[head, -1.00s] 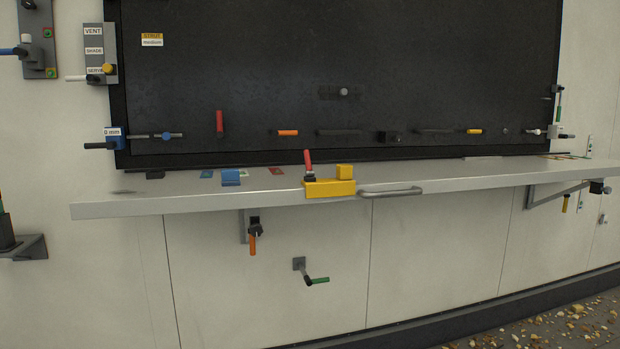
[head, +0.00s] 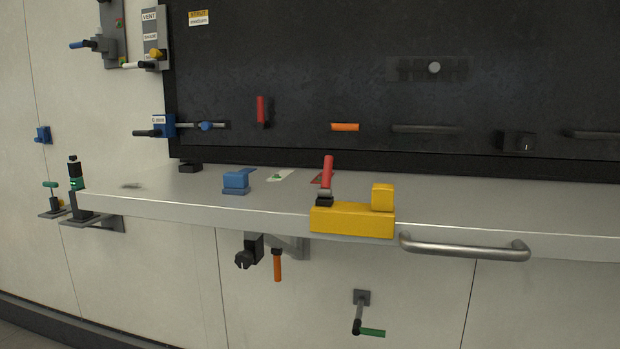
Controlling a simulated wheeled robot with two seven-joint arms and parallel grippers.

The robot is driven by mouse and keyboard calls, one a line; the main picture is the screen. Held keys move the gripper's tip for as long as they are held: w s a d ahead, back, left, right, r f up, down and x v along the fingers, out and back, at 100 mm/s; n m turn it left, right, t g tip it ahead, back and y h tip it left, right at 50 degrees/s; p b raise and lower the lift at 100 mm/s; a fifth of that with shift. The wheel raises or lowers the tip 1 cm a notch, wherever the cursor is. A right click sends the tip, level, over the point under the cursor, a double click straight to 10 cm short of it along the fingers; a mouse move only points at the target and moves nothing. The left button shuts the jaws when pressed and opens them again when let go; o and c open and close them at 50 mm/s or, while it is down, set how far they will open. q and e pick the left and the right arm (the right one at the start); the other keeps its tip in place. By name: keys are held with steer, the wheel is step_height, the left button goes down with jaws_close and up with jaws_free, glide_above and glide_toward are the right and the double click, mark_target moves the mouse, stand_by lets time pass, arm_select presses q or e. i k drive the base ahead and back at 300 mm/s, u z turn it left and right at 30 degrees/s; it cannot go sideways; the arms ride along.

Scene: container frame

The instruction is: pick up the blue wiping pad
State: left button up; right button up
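A blue block-shaped thing (head: 236,181), which looks like the wiping pad, rests on the left part of the grey shelf (head: 150,204). It has a raised upper part on a flatter blue base. A flat blue piece shows just behind it, and I cannot tell whether the two are joined. Neither of my grippers is in the head view.
A yellow clamp block (head: 352,219) with a red lever (head: 327,172) sits on the shelf's front edge. A metal handle (head: 465,248) juts out to its right. The shelf left of the pad is mostly clear.

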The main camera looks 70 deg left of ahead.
mark_target(234, 183)
steer(key=i, duration=0.25)
steer(key=u, duration=1.25)
